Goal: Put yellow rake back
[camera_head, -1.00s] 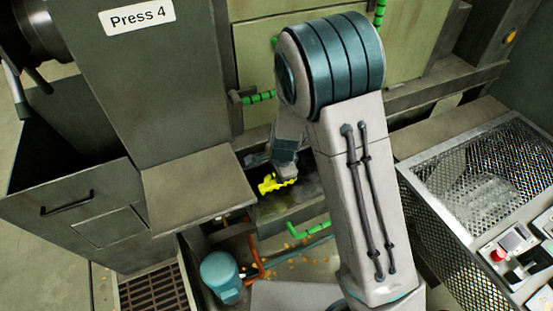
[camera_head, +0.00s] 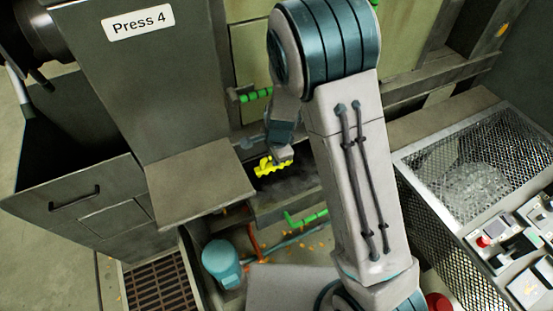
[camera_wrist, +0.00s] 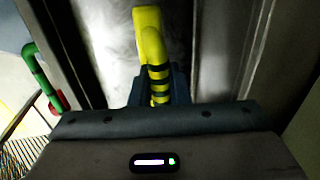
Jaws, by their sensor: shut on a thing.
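The yellow rake (camera_head: 272,168) shows in the head view as a short bright piece at my gripper (camera_head: 284,158), above a dark trough in the middle of the press. In the wrist view the yellow rake (camera_wrist: 152,45) has a bent handle with dark bands. My gripper (camera_wrist: 158,92) is shut on this banded part. The far end of the rake is out of sight. I cannot tell whether the rake touches the trough.
Press 4's grey housing (camera_head: 150,80) and its sloping plate (camera_head: 200,185) stand left of my gripper. Green handles (camera_head: 256,95) and (camera_head: 306,217) stick out above and below. A blue-green motor (camera_head: 221,260) is lower left. A mesh cage (camera_head: 460,175) and control panel (camera_head: 510,245) stand right.

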